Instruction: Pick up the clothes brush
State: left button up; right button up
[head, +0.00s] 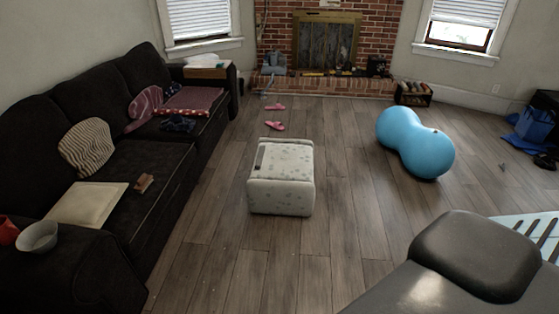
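A small brown object that looks like the clothes brush (144,183) lies on the dark sofa's seat (150,162), near its front edge. It is just right of a flat cream cushion (87,204). It is small in the picture, so its bristles cannot be made out. Nothing covers it. Neither of my grippers shows in the head view.
A white patterned pouf (282,190) with a dark flat item on it stands mid-floor. Pink slippers (274,126) lie behind it. A blue peanut ball (415,143) is right. A dark grey padded shape (475,255) fills the lower right. Floor between sofa and pouf is clear.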

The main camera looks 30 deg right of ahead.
aim_at(145, 180)
jog(key=i+l+u, duration=0.3)
jog(key=i+l, duration=0.75)
jog(key=i, duration=0.45)
jog(key=i+l+u, duration=0.25)
jog(key=i+l, duration=1.15)
